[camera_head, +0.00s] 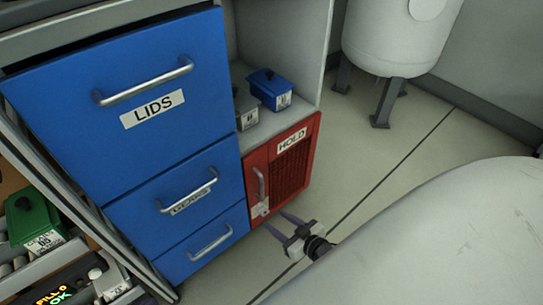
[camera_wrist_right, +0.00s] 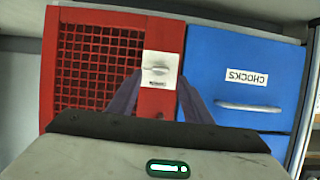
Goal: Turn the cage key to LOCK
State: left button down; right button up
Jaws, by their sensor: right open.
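The red cage (camera_head: 293,170) with a mesh door and a HOLD label stands low, right of the blue drawers; its mesh also shows in the right wrist view (camera_wrist_right: 92,65). A pale lock plate (camera_wrist_right: 160,68) with a small grey key or knob (camera_wrist_right: 157,68) is on its red frame; it is small in the head view (camera_head: 260,210). The key's marked position is too small to read. My right gripper (camera_head: 276,221) is open and empty in front of the plate. In the wrist view its fingers (camera_wrist_right: 159,80) flank the plate's lower part, apparently short of it. My left gripper is not in view.
Blue drawers labelled LIDS (camera_head: 150,85) and others stand left of the cage. A blue box (camera_head: 270,88) and a grey one (camera_head: 246,107) sit on the shelf above it. A white tank (camera_head: 400,40) stands behind. Floor (camera_head: 385,150) right of the cage is clear.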

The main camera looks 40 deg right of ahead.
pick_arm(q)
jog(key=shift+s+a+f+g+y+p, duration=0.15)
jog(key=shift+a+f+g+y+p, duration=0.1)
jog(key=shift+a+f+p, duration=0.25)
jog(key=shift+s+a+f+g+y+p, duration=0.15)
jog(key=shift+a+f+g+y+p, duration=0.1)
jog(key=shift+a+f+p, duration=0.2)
pick_arm(e)
jog(key=shift+v, duration=2.75)
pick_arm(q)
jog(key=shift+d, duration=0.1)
